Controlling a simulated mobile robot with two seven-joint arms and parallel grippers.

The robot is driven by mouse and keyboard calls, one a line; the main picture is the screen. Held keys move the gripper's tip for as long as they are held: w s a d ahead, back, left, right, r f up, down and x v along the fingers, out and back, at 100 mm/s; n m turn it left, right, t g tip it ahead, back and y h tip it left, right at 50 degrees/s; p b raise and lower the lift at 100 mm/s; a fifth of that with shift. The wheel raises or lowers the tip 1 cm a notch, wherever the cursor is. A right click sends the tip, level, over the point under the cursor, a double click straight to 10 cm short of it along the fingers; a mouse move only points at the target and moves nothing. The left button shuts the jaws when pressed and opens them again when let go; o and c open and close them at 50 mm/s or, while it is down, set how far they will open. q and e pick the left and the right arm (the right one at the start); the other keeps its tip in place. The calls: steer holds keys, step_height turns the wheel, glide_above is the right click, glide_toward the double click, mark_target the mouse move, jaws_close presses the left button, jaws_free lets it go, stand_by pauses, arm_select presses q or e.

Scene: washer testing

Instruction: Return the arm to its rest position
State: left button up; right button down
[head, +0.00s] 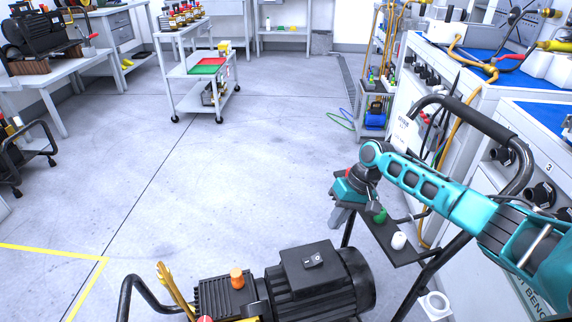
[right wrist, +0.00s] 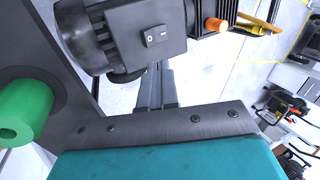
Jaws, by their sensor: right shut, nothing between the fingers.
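My right arm (head: 440,195) is teal and reaches in from the right edge of the head view, bent down at the wrist. My right gripper (head: 339,218) is shut and empty, hanging beside the left end of a dark narrow shelf (head: 408,257). In the right wrist view its grey fingers (right wrist: 156,90) lie together with nothing between them. A green cylindrical part (head: 379,215) is close to the gripper at the shelf; it also shows large at the left of the right wrist view (right wrist: 24,112). My left gripper is in neither view.
A black pump motor (head: 318,280) with an orange cap (head: 237,278) stands in front, below the gripper. A white cylinder (head: 398,240) stands on the shelf. A black-gripped handle (head: 470,115) and test bench (head: 540,115) are close behind my arm. Open floor (head: 200,180) lies left.

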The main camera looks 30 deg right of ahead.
steer(key=s+a+f+n+t, duration=0.2)
steer(key=s+a+f, duration=0.15)
steer(key=a, duration=0.35)
steer(key=s+a+f+n+t, duration=0.1)
steer(key=s+a+f+t, duration=0.1)
steer(key=s+a, duration=0.35)
steer(key=s+a+f+n+t, duration=0.2)
steer(key=a+f, duration=0.1)
steer(key=a, duration=0.5)
arm_select(q)
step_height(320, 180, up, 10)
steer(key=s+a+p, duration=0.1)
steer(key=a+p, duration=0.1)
steer(key=p, duration=1.2)
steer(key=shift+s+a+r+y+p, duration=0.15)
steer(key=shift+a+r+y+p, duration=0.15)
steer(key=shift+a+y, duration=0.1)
arm_select(e)
steer(key=s+d+r+t+h, duration=0.1)
steer(key=s+r+t, duration=0.3)
steer(key=r, duration=1.2)
steer(key=shift+s+d+r+h, duration=0.2)
steer(key=shift+s+r+h, duration=0.1)
steer(key=shift+s+h, duration=0.45)
